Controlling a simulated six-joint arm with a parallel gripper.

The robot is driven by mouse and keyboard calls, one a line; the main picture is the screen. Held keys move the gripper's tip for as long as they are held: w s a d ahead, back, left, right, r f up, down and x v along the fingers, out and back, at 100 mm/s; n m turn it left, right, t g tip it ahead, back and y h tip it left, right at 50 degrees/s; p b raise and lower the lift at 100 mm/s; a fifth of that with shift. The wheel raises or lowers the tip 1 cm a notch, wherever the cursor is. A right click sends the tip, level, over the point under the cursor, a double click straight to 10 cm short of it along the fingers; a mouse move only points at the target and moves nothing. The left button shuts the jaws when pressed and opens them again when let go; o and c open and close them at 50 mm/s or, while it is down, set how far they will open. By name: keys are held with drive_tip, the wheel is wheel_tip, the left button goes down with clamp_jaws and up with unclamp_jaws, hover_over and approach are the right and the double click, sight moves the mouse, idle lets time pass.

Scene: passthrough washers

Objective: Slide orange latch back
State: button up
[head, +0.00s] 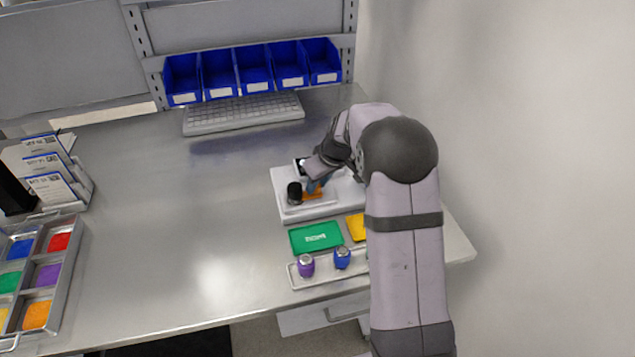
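The orange latch (312,195) shows as a small orange piece on a white fixture (289,213), beside a black round knob (294,190). My arm covers the right part of the fixture.
In front of the fixture lie a green card (316,237) and a yellow card (356,227). A keyboard (243,114) and blue bins (236,72) stand behind. The table's middle left is clear.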

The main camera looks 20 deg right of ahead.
clamp_jaws()
drive_tip(key=shift+d+f+b, duration=0.2)
drive_tip(key=shift+d+b, duration=0.55)
drive_tip(key=shift+d, duration=0.3)
drive_tip(key=shift+d+r, duration=0.1)
drive_tip(key=shift+d, duration=0.3)
drive_tip(key=shift+r, duration=0.1)
drive_tip(key=shift+o, duration=1.8)
unclamp_jaws()
drive_tip(key=shift+d, duration=0.1)
